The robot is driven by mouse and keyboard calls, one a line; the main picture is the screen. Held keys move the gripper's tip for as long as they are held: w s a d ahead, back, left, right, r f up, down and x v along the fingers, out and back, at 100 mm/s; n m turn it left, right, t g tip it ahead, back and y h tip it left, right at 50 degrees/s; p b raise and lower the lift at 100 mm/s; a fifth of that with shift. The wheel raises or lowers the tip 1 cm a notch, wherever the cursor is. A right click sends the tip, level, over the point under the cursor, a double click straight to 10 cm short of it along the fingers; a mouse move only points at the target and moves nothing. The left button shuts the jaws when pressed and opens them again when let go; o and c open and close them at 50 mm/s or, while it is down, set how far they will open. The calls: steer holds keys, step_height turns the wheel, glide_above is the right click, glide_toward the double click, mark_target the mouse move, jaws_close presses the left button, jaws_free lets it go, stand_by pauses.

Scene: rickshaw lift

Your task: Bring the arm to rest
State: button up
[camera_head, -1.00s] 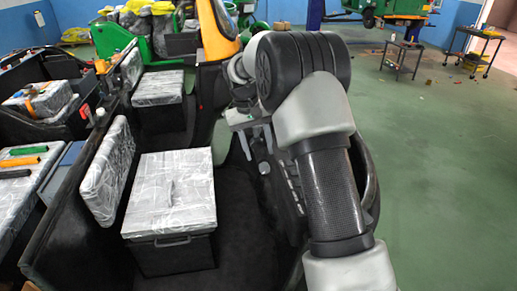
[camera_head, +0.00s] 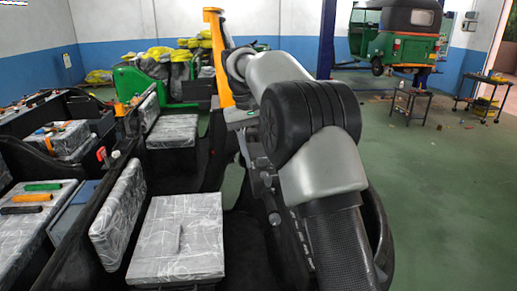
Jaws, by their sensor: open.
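My arm rises from the bottom right of the head view and bends at a thick black joint in the middle. My gripper (camera_head: 267,188) hangs below and left of that joint, over the dark floor of the vehicle. Its fingers are small and partly lost against the dark background, and they stand apart with nothing seen between them. A grey plastic-wrapped seat (camera_head: 178,238) lies to the left of the gripper, apart from it.
A wrapped backrest (camera_head: 118,215) stands left of the seat. Tools lie on a wrapped surface (camera_head: 60,212) at the far left. A yellow post (camera_head: 219,55) rises behind the arm. A green rickshaw (camera_head: 402,45) is at the back right.

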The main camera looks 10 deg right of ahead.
steer(key=shift+a+r, duration=0.15)
steer(key=shift+r, duration=0.45)
steer(key=s+d+r+t+y, duration=0.1)
steer(key=s+r, duration=0.3)
steer(key=s, duration=0.4)
steer(key=s+d+r+t, duration=0.2)
steer(key=s+r, duration=0.2)
steer(key=s, duration=0.3)
steer(key=s+f+t, duration=0.1)
steer(key=s+f, duration=0.2)
steer(key=s, duration=0.3)
steer(key=s+f, duration=0.3)
steer(key=s, duration=0.4)
steer(key=s+f+t+y, duration=0.1)
steer(key=s+f, duration=0.1)
steer(key=s, duration=0.4)
steer(key=shift+s+d+f+t, duration=0.2)
steer(key=shift+d+f+t, duration=0.1)
steer(key=shift+d+f, duration=0.1)
steer(key=shift+c, duration=0.5)
